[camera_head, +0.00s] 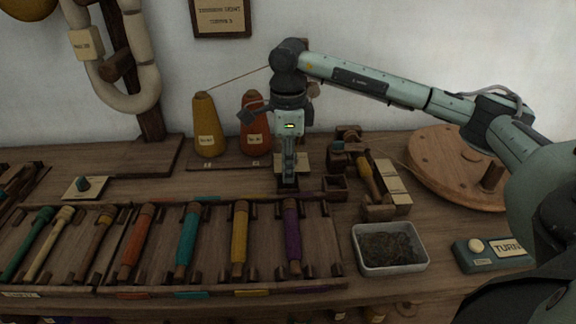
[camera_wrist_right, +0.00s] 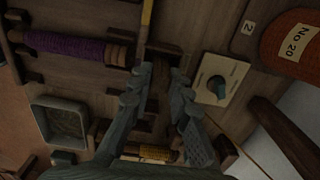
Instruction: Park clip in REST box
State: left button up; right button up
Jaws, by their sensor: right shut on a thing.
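My right gripper (camera_head: 288,178) points straight down above the back edge of the bobbin rack. It is shut on a small dark piece, which I take to be the clip (camera_head: 288,188). In the right wrist view, the fingertips (camera_wrist_right: 158,78) stand on either side of the dark wooden clip (camera_wrist_right: 161,76). Its lower end is hard to make out against the dark wood. A small open dark wooden box (camera_head: 335,189), possibly the REST box, stands just right of the gripper; I see no readable REST label. My left gripper is not in view.
A rack of coloured bobbins (camera_head: 240,240) lies in front. A cream plate (camera_head: 306,160) is behind the gripper, with thread cones (camera_head: 208,130) behind left. A grey tray of scraps (camera_head: 390,268), a wooden holder (camera_head: 386,211) and a round turntable (camera_head: 440,165) are to the right.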

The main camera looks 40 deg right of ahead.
jog(key=o, duration=0.9)
jog(key=shift+o, duration=0.2)
jog(key=o, duration=0.3)
jog(key=shift+r, duration=0.1)
notch_tip(320, 180, up, 8)
jog(key=p, duration=0.5)
